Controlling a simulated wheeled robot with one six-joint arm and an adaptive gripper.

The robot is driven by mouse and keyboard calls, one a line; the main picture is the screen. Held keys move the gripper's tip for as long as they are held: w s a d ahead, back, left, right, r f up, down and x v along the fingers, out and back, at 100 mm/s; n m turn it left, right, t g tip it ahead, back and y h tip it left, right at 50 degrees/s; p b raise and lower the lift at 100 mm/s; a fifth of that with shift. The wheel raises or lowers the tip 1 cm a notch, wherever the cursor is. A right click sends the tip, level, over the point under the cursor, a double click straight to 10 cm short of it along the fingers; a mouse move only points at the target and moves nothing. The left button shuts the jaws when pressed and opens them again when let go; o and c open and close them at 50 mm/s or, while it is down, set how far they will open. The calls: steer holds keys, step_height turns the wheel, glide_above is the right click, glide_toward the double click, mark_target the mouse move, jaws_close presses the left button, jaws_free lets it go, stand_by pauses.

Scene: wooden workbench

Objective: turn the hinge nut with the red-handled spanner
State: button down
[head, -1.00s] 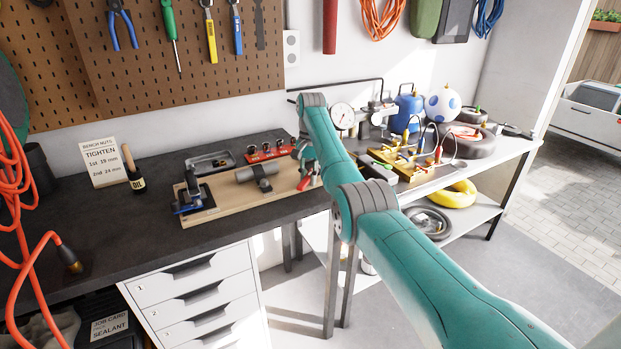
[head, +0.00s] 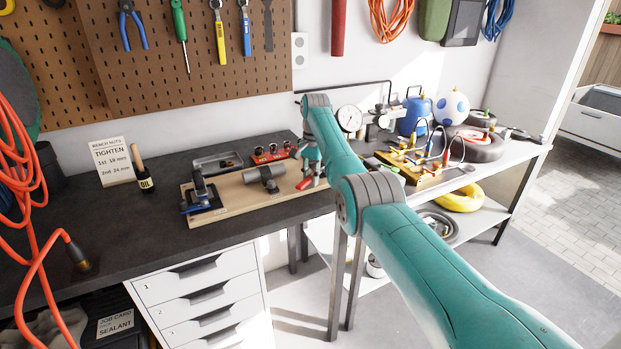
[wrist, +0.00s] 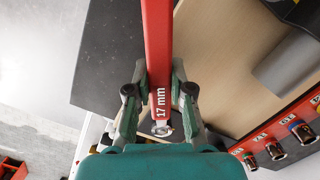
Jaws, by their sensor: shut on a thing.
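My gripper (wrist: 159,92) is shut on the red-handled spanner (wrist: 158,50), with one finger on each side of the handle. The handle is marked "17 mm", and a bright metal end shows near the palm. In the head view my gripper (head: 311,168) is at the right end of a wooden board (head: 235,204), and the red handle (head: 305,183) shows beside it. A dark fixture with a blue part (head: 200,193) stands on the board's left end. I cannot make out the hinge nut in either view.
A grey cylinder (head: 262,173) sits in a holder on the board. Behind it are a red socket rail (head: 270,154) and a grey tray (head: 215,162).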

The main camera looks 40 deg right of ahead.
steer(key=shift+s+d+r+n, duration=0.15)
steer(key=shift+s+d+n, duration=0.1)
steer(key=shift+n, duration=0.05)
steer(key=shift+a+r, duration=0.1)
steer(key=shift+r, duration=2.45)
steer(key=shift+s, duration=0.1)
